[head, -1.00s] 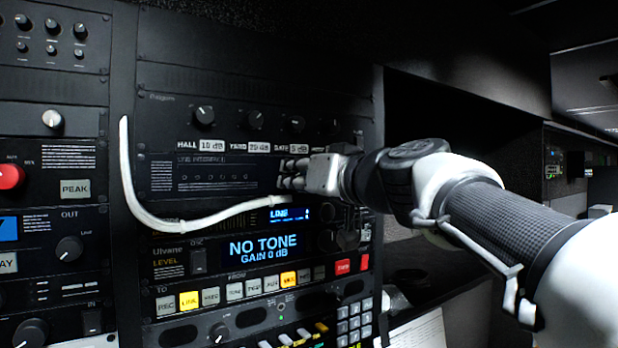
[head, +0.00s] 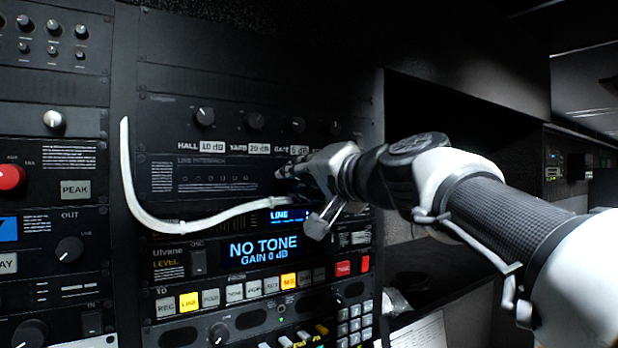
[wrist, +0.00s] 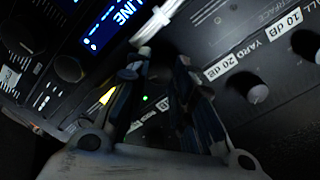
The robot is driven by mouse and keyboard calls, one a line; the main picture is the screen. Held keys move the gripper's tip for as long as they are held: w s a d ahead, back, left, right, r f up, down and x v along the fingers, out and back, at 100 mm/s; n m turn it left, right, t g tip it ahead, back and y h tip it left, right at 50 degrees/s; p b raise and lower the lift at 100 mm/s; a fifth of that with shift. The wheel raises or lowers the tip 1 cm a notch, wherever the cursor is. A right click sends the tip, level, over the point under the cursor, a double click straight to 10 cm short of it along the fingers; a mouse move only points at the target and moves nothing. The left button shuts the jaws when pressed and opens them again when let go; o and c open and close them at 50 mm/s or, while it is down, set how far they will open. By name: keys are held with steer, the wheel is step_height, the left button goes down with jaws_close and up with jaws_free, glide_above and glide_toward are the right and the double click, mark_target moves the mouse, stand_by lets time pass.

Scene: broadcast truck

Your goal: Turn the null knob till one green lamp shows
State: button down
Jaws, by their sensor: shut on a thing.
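My gripper (head: 284,176) is at the right part of the line interface panel (head: 215,165), its fingers pointing into the panel face. It is shut on a knob there, taken to be the null knob; the fingers and shadow hide it, so its pointer cannot be read. In the wrist view my gripper (wrist: 162,70) has its two dark fingers close together at the panel. A small green lamp (wrist: 146,98) glows between them, and a yellow arrow-like mark (wrist: 107,96) shows at the left finger. The row of small round marks on the panel looks unlit in the head view.
A white cable (head: 160,222) curves across the rack below the panel to near my gripper. Below is a display (head: 262,246) reading NO TONE, GAIN 0 dB, above lit buttons. Labelled knobs, such as HALL (head: 204,117), stand above. A dark open bay lies right.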

steer(key=shift+m, duration=0.6)
steer(key=c, duration=1.3)
jaws_free()
steer(key=shift+c, duration=0.2)
steer(key=shift+s+d, duration=0.1)
steer(key=v, duration=1.2)
